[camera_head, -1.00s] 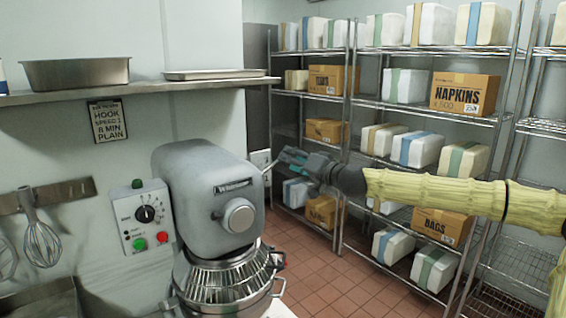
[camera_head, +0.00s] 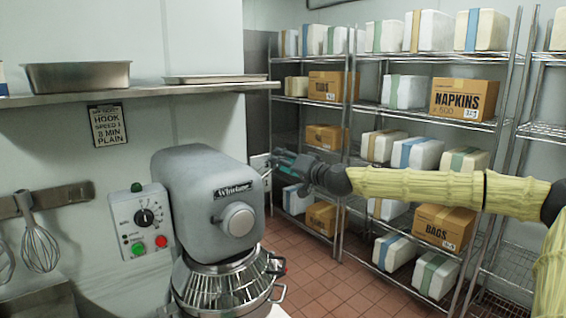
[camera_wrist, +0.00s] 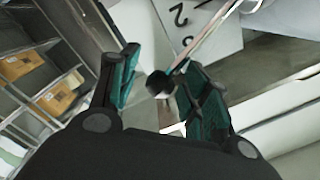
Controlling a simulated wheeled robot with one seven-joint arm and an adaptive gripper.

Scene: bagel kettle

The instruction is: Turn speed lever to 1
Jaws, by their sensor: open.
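A grey stand mixer (camera_head: 205,190) stands at the left-centre of the head view. A thin metal speed lever (camera_head: 267,173) sticks out on its right side, by a white plate (camera_head: 260,162). In the wrist view the lever is a shiny rod (camera_wrist: 207,42) ending in a black knob (camera_wrist: 160,84). The white plate (camera_wrist: 205,22) behind it carries a 2 and another mark that I cannot read surely. My gripper (camera_head: 281,160) is open at the mixer's right. In the wrist view the knob lies between its teal fingers (camera_wrist: 160,66), nearer the right finger; I cannot tell whether they touch.
A control box (camera_head: 142,222) with a dial and buttons is on the wall left of the mixer. A wall shelf (camera_head: 150,91) with pans runs above. Wire racks (camera_head: 350,130) with boxes stand behind my arm. A wire guard covers the bowl (camera_head: 225,285). Tiled floor lies between mixer and racks.

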